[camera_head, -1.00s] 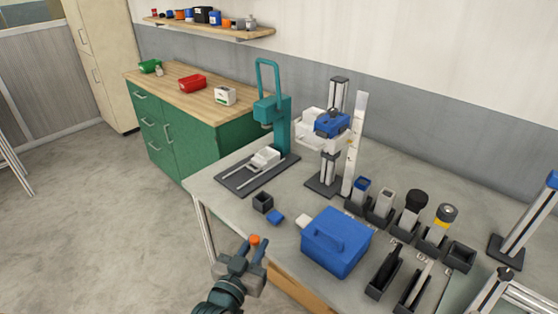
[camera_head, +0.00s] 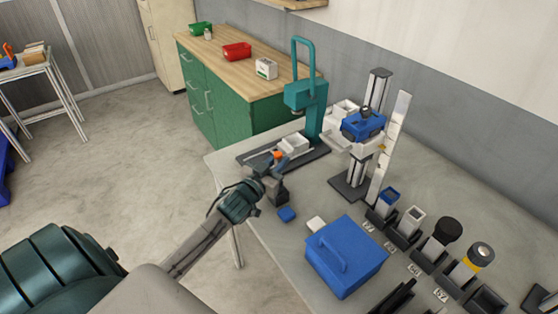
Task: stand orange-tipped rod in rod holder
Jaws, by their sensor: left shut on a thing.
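My left gripper (camera_head: 270,172) reaches in from the lower left and is shut on the orange-tipped rod. Only the rod's orange tip (camera_head: 278,154) shows above the fingers; its lower part is hidden by them. The small dark square rod holder (camera_head: 279,196) stands on the grey table's near left part. The gripper and rod are over or right beside the holder, partly covering it. I cannot tell whether the rod's lower end is inside it. My right gripper is not in view.
A small blue block (camera_head: 287,215) lies just in front of the holder. A blue lidded box (camera_head: 346,262) stands to the right. A teal press (camera_head: 312,105) and a grey stand (camera_head: 356,170) rise behind. Several dark bins (camera_head: 404,237) line the right.

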